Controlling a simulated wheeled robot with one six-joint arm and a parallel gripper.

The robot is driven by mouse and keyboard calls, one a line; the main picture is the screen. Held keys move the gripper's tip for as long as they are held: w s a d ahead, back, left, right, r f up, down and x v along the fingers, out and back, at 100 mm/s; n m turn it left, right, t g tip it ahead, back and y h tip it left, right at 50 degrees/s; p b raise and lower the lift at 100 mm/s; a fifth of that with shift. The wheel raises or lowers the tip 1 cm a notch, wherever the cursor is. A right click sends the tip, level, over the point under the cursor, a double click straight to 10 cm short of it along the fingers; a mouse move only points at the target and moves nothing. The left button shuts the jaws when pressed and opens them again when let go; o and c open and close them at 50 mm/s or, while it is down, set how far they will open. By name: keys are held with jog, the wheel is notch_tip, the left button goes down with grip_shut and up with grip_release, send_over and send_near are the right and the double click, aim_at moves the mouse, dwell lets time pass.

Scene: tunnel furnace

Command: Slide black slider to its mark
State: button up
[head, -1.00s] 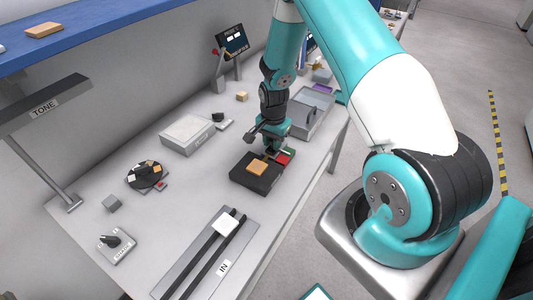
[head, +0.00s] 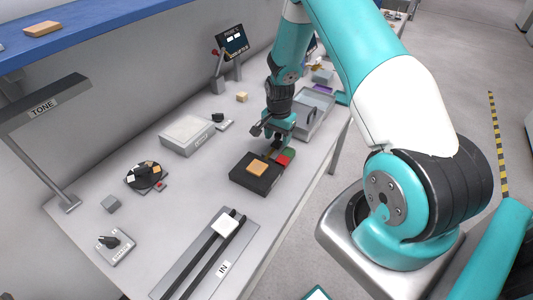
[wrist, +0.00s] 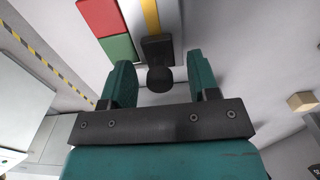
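In the wrist view, the black slider (wrist: 157,49) is a dark block with a round knob (wrist: 160,78) at its near end. My gripper (wrist: 159,72) is open, with one teal finger on each side of the knob and a visible gap to both. In the head view my gripper (head: 279,139) is over the table behind the black box; its fingers and the slider are small there and partly hidden. Contact with the knob cannot be told.
A red pad (wrist: 100,16) and a green pad (wrist: 118,47) lie left of the slider. A grey tray (head: 318,125) is behind to the right.

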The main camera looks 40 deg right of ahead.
jog(key=o, duration=0.7)
notch_tip(320, 180, up, 7)
jog(key=p, duration=0.5)
jog(key=shift+r, duration=0.1)
